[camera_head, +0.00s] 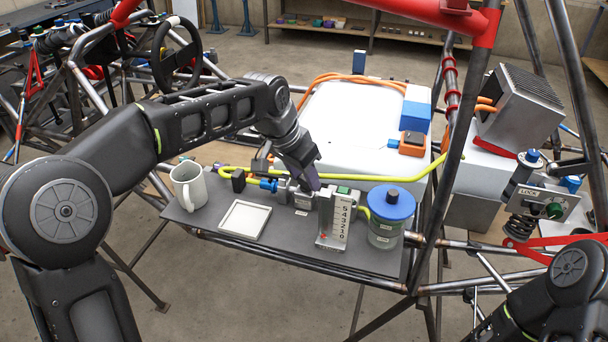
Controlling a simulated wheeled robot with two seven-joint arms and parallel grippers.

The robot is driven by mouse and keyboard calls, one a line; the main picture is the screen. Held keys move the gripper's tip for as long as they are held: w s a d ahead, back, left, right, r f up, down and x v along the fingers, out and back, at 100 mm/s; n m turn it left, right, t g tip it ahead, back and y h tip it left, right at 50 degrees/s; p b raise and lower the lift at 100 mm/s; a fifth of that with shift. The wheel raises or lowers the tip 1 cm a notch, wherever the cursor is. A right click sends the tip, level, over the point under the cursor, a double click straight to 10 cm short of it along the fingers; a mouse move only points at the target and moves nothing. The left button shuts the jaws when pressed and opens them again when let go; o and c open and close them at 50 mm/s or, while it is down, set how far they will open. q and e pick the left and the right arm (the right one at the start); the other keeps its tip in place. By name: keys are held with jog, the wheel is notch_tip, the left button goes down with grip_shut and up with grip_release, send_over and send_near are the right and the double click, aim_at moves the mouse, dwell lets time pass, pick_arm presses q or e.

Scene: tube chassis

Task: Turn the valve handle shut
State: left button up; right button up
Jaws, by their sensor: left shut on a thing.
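My left arm reaches in from the left over the dark grey panel. Its gripper (312,184) points down at a small grey valve block (299,198) and is shut on the valve handle there. The fingers hide most of the handle, so I cannot tell its angle. A blue fitting (268,184) joins the valve on its left.
A pale mug (187,189) and a white square tray (262,210) stand left of the valve. A blue-lidded jar (386,232) is right of the gauge. A yellow hose (380,179) runs behind, before a large white tank (352,125). Steel tubes (443,160) cross at the right.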

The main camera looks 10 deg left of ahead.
pick_arm(q)
grip_shut()
jog(key=shift+m, duration=0.3)
jog(key=shift+r+m+h+p, duration=0.15)
jog(key=shift+m+h+p, duration=0.15)
jog(key=shift+m+p, duration=0.4)
jog(key=m+p, duration=0.1)
jog(key=m, duration=0.1)
jog(key=m+g+h+p, duration=0.1)
jog(key=m, duration=0.1)
jog(key=shift+w+a+g, duration=0.1)
jog(key=shift+w+g, duration=0.05)
jog(key=shift+g, duration=0.15)
jog(key=m+g+p, duration=0.1)
jog(key=m+p, duration=0.2)
jog(key=m, duration=0.2)
jog(key=shift+w+g+h+p, duration=0.15)
jog(key=shift+g+h+p, duration=0.25)
jog(key=shift+m+g+p, duration=0.3)
jog(key=shift+m+p, duration=0.15)
jog(key=shift+m, duration=0.55)
